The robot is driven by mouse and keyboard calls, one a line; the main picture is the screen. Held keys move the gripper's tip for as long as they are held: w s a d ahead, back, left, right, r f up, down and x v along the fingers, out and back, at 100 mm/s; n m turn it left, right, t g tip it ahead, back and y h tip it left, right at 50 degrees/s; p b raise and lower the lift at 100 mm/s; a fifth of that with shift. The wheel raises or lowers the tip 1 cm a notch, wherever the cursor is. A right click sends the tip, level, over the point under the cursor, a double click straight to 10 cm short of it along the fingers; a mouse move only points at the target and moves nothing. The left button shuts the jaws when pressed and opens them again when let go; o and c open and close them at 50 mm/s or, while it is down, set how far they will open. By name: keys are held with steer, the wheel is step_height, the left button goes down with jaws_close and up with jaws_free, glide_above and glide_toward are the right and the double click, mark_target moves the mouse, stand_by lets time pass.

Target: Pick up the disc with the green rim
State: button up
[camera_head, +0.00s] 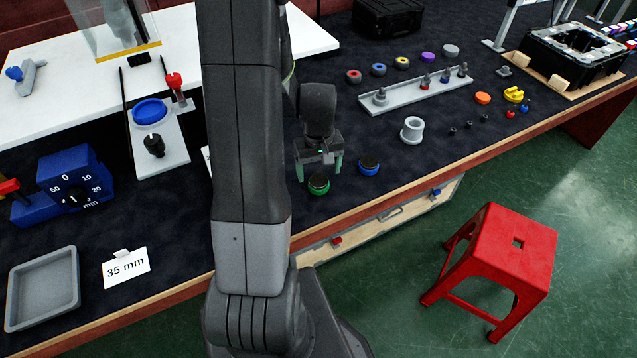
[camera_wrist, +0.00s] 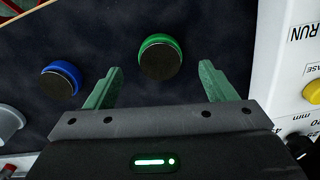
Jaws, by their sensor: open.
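The disc with the green rim (camera_head: 318,184) lies on the dark bench top near its front edge. It has a black top. In the wrist view the green-rimmed disc (camera_wrist: 160,57) sits just beyond and between the fingertips. My gripper (camera_head: 320,172) is open and empty, its green fingers spread above and behind the disc in the head view. In the wrist view my gripper (camera_wrist: 160,78) has clear gaps between both fingers and the disc. A similar disc with a blue rim (camera_head: 369,165) lies to the right; the wrist view shows it (camera_wrist: 61,79) left of the left finger.
A grey hollow cylinder (camera_head: 412,130) stands right of the blue-rimmed disc. A grey rack with pegs (camera_head: 417,90) lies farther back. A white panel with a yellow button (camera_wrist: 313,91) is close to the right finger. A red stool (camera_head: 500,262) stands on the floor.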

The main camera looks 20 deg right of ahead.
mark_target(319, 181)
steer(key=shift+f, duration=1.9)
steer(key=c, duration=1.1)
steer(key=shift+r, duration=0.1)
